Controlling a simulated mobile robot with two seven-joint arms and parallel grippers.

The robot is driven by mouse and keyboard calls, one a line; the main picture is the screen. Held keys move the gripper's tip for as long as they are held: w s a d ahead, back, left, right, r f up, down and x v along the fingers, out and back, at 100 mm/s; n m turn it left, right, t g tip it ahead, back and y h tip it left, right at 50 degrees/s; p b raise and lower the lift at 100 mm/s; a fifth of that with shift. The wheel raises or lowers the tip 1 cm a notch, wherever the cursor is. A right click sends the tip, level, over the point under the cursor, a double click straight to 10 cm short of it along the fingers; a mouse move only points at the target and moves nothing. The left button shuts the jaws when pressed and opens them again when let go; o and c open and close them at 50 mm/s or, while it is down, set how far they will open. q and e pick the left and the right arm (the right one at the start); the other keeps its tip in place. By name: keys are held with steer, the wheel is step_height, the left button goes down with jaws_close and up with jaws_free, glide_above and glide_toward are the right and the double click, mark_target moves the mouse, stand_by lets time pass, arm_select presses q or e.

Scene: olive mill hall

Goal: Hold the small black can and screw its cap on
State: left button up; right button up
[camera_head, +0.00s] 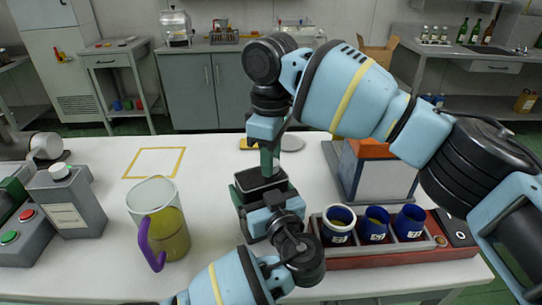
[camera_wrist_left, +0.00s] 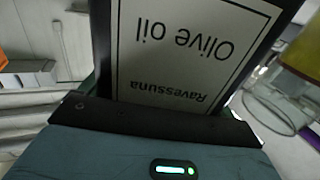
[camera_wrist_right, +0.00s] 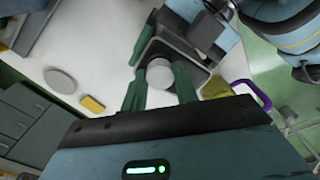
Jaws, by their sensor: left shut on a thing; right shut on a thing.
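The small black can (camera_head: 246,222) stands upright near the middle of the white table. My left gripper (camera_head: 262,200) is shut around its body from the near side. In the left wrist view the can's label (camera_wrist_left: 180,60), reading "Olive oil" and "Ravessuna", appears upside down close to the gripper. My right gripper (camera_head: 269,163) reaches down from above over the can's top. In the right wrist view its green fingers are shut on a round grey cap (camera_wrist_right: 160,74) at the can's top. Whether the cap sits on the neck is hidden.
A jug (camera_head: 172,222) of yellow-green oil with a purple handle stands left of the can. A wooden rack (camera_head: 350,262) with blue cups is close on the right, with an orange-topped box (camera_head: 375,175) behind. A yellow square outline (camera_head: 132,165) lies at back left, empty.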

steer(key=o, duration=1.1)
steer(key=shift+r, duration=0.15)
step_height(320, 180, up, 12)
steer(key=shift+f, duration=0.1)
arm_select(q)
steer(key=o, duration=1.6)
steer(key=shift+o, duration=0.2)
steer(key=shift+s, duration=0.1)
steer(key=v, duration=0.7)
steer(key=shift+s+d+b, duration=0.15)
steer(key=shift+s+b, duration=0.15)
steer(key=shift+b, duration=0.15)
arm_select(e)
steer(key=shift+w+f, duration=0.15)
steer(key=shift+f, duration=1)
